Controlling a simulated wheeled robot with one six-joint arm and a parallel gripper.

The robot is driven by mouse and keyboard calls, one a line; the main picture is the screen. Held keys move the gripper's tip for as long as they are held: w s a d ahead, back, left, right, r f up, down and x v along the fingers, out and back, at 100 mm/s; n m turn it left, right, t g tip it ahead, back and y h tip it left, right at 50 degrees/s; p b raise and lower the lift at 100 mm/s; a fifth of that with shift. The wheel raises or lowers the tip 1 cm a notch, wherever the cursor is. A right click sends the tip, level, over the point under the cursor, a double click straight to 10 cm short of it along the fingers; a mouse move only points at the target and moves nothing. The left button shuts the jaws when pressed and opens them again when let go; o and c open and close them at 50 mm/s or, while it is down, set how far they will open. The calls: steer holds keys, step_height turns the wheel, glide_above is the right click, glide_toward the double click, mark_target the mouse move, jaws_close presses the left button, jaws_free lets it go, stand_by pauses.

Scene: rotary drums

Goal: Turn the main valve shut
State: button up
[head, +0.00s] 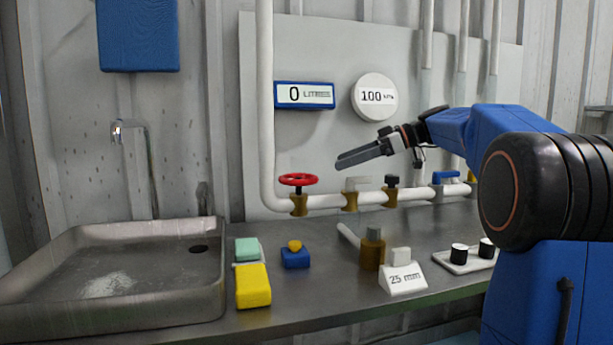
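A red handwheel valve (298,180) sits on a brass body at the left end of the white horizontal pipe (325,202). No label on it shows, so I cannot confirm that it is the main valve. Its wheel lies roughly level. My gripper (339,160) hangs in the air above and to the right of the red wheel, apart from it, with its dark fingers pointing left. The fingers overlap in this view, so their gap is unclear. Nothing shows between them.
More fittings line the pipe: grey-handled (357,184), black-knobbed (392,181) and blue-handled (446,177). A litres display (304,95) and round gauge (375,97) hang behind. A sink (110,275), yellow block (253,287), blue block (295,258) and "25 mm" stand (403,279) occupy the bench.

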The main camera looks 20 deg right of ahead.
mark_target(302, 176)
steer(key=x, duration=1.2)
steer(key=shift+a, duration=0.15)
steer(key=shift+c, duration=0.3)
steer(key=c, duration=0.8)
